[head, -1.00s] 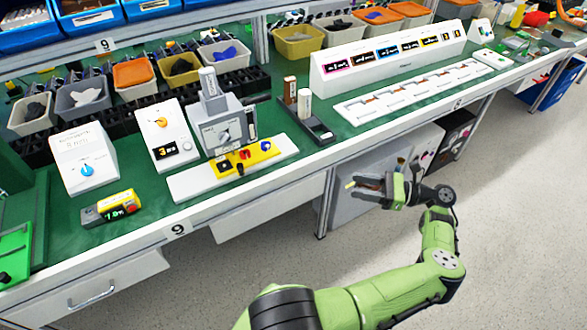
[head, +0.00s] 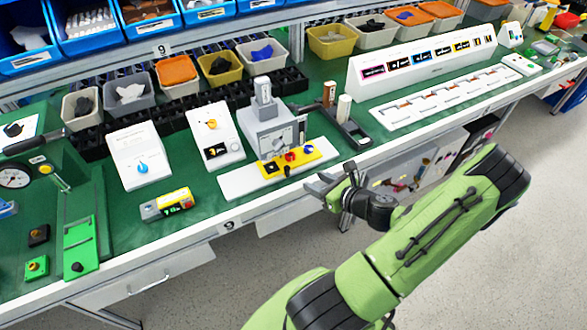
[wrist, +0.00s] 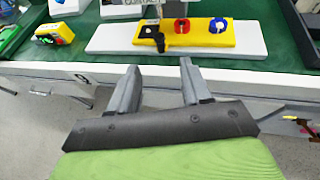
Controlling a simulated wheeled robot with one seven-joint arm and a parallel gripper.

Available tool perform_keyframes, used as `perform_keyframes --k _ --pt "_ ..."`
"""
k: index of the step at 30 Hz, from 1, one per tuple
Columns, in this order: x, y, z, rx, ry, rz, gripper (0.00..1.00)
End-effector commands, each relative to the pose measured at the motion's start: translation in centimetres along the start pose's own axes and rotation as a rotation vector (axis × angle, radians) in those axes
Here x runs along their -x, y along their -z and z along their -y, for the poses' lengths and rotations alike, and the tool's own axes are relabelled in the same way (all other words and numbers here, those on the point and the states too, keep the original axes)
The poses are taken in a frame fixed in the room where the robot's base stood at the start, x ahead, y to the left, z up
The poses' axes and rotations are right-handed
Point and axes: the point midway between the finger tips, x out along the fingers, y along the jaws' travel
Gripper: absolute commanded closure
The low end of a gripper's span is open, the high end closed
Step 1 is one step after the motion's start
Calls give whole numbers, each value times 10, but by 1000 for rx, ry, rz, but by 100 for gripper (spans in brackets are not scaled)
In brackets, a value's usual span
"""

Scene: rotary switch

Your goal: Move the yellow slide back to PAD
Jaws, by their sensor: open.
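The yellow slide (head: 313,155) lies on a long white base (head: 237,184) in front of the grey machine (head: 270,130). It carries a black, a red and a blue part, and also shows in the wrist view (wrist: 222,42). More bare white base shows to its left than to its right. I cannot read a PAD mark. My gripper (head: 320,184) is open and empty, just off the bench's front edge and apart from the slide. In the wrist view both fingers (wrist: 159,68) point toward the slide, with the bench edge between.
White boxes with a blue knob (head: 140,160) and an orange knob (head: 214,140) stand behind. A black stand (head: 348,130) is to the right. Green bench surface is free between the meter and base.

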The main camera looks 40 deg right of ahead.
Motion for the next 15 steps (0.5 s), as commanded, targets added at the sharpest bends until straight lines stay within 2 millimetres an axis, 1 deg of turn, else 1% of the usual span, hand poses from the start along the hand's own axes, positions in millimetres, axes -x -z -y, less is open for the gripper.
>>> perform_keyframes --k 1,9,12,15 --pt "-15 2 -2 3 -6 3 52" --pt "-83 2 -1 3 -5 3 52" --pt "-103 1 -1 1 -3 3 52" --pt "-116 1 -1 0 -2 3 52"
